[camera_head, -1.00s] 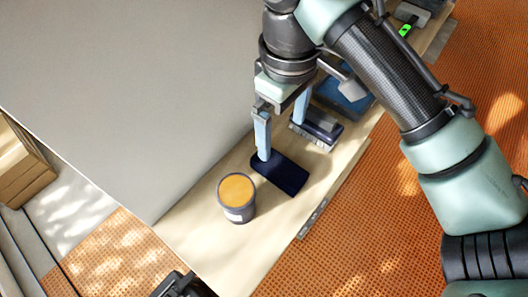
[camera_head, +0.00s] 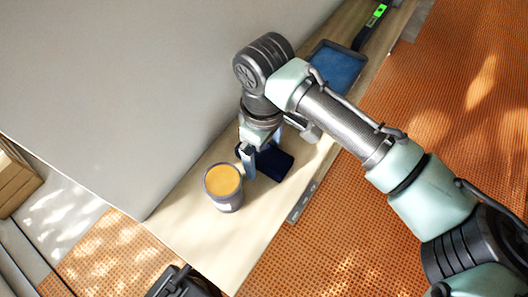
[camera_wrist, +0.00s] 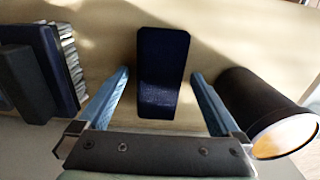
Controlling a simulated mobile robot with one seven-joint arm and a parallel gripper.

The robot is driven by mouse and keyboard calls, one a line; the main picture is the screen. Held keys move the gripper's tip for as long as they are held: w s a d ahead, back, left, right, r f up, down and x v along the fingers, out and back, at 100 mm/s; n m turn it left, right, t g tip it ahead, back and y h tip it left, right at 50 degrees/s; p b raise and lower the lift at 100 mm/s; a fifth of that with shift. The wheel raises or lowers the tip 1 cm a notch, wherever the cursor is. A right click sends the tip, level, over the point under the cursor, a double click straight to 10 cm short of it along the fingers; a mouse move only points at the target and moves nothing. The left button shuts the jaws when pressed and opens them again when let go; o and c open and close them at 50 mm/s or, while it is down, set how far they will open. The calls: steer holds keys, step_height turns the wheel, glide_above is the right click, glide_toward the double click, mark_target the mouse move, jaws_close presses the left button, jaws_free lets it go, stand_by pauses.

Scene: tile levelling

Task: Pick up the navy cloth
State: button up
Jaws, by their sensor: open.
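The navy cloth (camera_head: 273,162) is a dark blue folded rectangle lying flat on the pale wooden bench. In the wrist view the cloth (camera_wrist: 163,72) lies centred between and ahead of the two blue fingers, with a gap on each side. My gripper (camera_head: 262,165) is open and empty. In the wrist view my gripper (camera_wrist: 160,82) points down toward the cloth. In the head view the fingers and wrist hide part of the cloth. I cannot tell the exact height of the fingertips above the bench.
A dark tub with an orange top (camera_head: 223,187) stands close beside the cloth; in the wrist view the tub (camera_wrist: 265,112) is just right of the right finger. A brush (camera_wrist: 62,60) lies left of the left finger. A blue tray (camera_head: 337,67) is farther along the bench. A grey wall (camera_head: 120,90) borders it.

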mark_target(264, 152)
steer(key=shift+c, duration=0.2)
steer(key=c, duration=1.4)
steer(key=shift+o, duration=0.2)
step_height(264, 152, up, 10)
steer(key=shift+r, duration=0.1)
